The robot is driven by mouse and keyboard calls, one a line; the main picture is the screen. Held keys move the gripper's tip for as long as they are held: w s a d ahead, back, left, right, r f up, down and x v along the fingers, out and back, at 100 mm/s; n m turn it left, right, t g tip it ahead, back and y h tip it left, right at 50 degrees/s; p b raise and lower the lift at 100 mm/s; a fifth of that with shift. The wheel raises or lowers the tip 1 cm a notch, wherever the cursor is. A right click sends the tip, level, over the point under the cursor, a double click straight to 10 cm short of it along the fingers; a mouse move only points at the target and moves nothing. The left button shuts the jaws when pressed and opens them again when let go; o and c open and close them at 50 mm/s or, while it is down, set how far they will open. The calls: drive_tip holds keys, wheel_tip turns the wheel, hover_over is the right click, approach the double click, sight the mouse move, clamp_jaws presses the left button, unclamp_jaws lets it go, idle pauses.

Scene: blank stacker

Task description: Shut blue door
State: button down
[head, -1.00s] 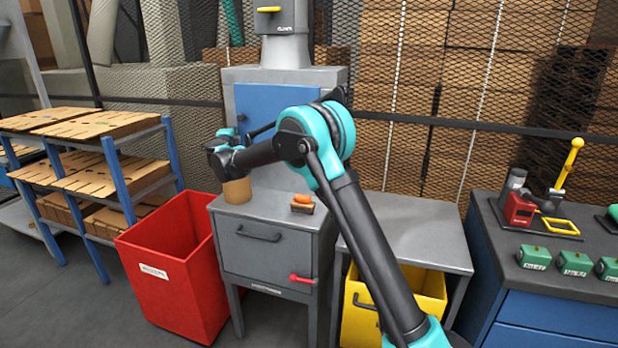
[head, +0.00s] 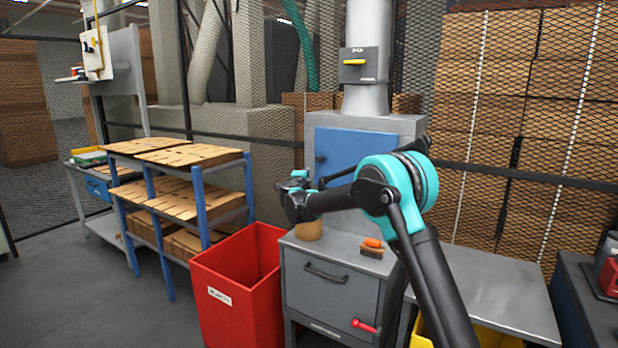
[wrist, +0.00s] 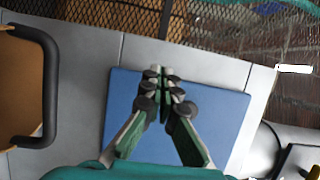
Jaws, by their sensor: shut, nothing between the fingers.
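The blue door (head: 345,150) is a flat panel on the front of the grey cabinet (head: 405,128). It looks about in line with the cabinet front; I cannot tell whether a small gap remains. My arm covers its lower right part in the head view. In the wrist view the blue door (wrist: 228,120) lies behind my gripper (wrist: 160,72). The fingers are together, with nothing between them, and their tips overlap the door's upper edge. I cannot tell whether they touch it. In the head view the fingertips are not clear.
A red bin (head: 240,295) stands left of the grey drawer unit (head: 330,290), which has a red handle (head: 364,326). An orange-topped brush (head: 372,246) and a tan container (head: 309,230) sit on top. A blue-framed shelf (head: 200,195) with brown boards is further left.

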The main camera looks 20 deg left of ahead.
drive_tip(key=s+a, duration=0.3)
drive_tip(key=s, duration=0.6)
drive_tip(key=s+d+r+n+g+y, duration=0.1)
drive_tip(key=s+d+r+n+y, duration=0.2)
drive_tip(key=d+n, duration=0.4)
drive_tip(key=s+d+r+n+g+y, duration=0.15)
drive_tip(key=d+n+y, duration=0.25)
drive_tip(key=d, duration=0.5)
drive_tip(key=s+d+f+n+g+h, duration=0.3)
drive_tip(key=s+d+f+g+h, duration=0.1)
drive_tip(key=s+d+f, duration=1.2)
drive_tip(key=s+d+f+n+g+h, duration=0.3)
drive_tip(key=s+d+f+g, duration=0.4)
drive_tip(key=s+d+f, duration=0.9)
drive_tip(key=s+d+h, duration=0.1)
drive_tip(key=s+d, duration=0.4)
drive_tip(key=s, duration=0.2)
drive_tip(key=shift+d, duration=0.15)
drive_tip(key=c, duration=2.3)
unclamp_jaws()
drive_tip(key=shift+r, duration=0.1)
